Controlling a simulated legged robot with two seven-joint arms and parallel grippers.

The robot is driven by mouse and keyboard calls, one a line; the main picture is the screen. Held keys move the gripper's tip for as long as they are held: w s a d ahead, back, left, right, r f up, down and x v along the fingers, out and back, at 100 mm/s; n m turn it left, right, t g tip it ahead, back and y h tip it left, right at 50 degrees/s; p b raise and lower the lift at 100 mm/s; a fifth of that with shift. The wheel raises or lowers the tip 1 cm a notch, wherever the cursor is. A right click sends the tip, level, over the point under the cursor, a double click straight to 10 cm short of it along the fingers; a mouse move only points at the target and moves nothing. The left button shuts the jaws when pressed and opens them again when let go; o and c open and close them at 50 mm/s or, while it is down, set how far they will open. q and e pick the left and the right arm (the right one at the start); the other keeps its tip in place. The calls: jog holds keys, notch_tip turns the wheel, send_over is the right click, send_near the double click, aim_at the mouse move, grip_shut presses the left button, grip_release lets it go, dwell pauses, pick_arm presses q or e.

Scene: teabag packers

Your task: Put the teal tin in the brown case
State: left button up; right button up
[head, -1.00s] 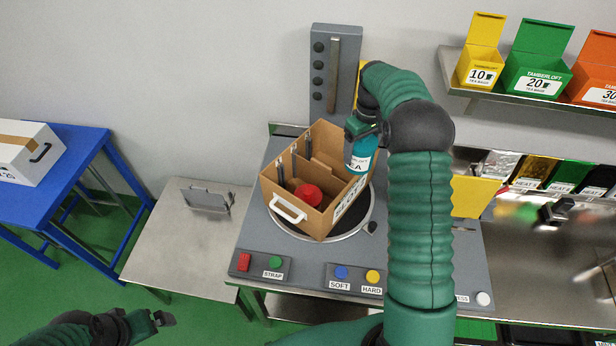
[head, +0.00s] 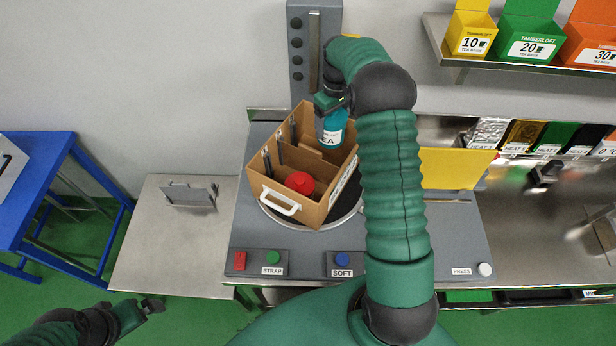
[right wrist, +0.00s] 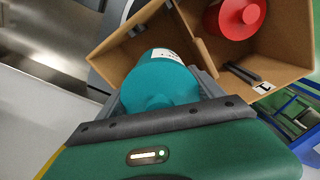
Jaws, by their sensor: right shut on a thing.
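The brown case (head: 312,214) stands open on the round turntable of the grey machine, its handle side toward me. A red tin (head: 300,183) is in its near compartment. My right gripper (head: 331,108) is shut on the teal tin (head: 333,131), which carries a white label, and holds it over the far right part of the case. In the right wrist view the teal tin (right wrist: 160,82) sits between the fingers beside the case wall (right wrist: 130,38). How deep it reaches is hidden. My left gripper (head: 150,306) is low at the left, away from the case; its jaws are small and unclear.
Grey dividers stand inside the case. Buttons (head: 274,257) line the machine's front edge. A steel table (head: 150,240) and a blue table (head: 40,190) are at the left. A shelf (head: 480,68) with coloured boxes hangs at the upper right.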

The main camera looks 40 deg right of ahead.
jog(key=f, duration=0.3)
jog(key=shift+d+f, duration=0.25)
notch_tip(320, 180, down, 9)
jog(key=p, duration=0.2)
jog(key=shift+a+p, duration=0.15)
jog(key=shift+p, duration=0.25)
jog(key=shift+f, duration=0.3)
jog(key=o, duration=1.4)
